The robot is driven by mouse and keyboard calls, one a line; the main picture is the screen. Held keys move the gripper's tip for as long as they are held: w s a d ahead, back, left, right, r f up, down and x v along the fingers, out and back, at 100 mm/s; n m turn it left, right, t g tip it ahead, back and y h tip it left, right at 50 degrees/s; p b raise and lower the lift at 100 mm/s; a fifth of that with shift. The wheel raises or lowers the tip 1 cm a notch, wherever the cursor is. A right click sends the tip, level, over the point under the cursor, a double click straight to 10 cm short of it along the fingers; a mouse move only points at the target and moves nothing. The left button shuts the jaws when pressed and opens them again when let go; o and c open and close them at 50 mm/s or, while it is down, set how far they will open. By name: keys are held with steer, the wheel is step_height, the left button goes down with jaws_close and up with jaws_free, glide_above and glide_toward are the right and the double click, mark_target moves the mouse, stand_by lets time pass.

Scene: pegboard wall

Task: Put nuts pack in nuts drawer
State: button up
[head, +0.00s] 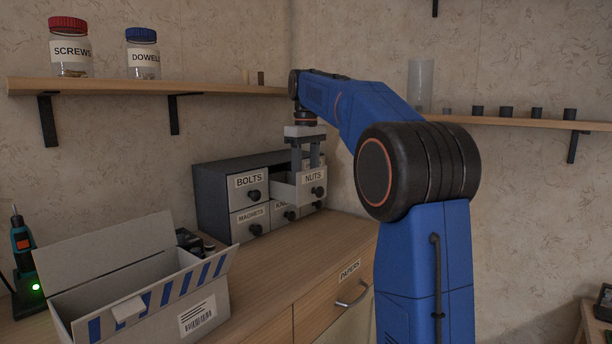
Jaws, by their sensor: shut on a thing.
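The NUTS drawer (290,188) is pulled open from the upper right of the dark drawer cabinet (215,204). Its white front carries a NUTS label and a round black knob. My gripper (305,166) points straight down over the open drawer, with its fingertips dipping behind the drawer front. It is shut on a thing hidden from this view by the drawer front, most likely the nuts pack. No part of the pack shows clearly. I cannot tell whether it touches the drawer floor.
BOLTS (249,190) and MAGNETS (250,219) drawers are closed. An open cardboard box (200,314) stands on the workbench (275,255) at front left, beside a green-lit tool (22,255). A shelf (150,88) with jars runs above. The bench before the cabinet is clear.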

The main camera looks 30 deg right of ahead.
steer(key=shift+f, duration=0.35)
steer(key=o, duration=1.1)
steer(key=shift+o, duration=0.2)
steer(key=shift+r, duration=0.1)
step_height(320, 180, up, 8)
steer(key=shift+r, duration=0.25)
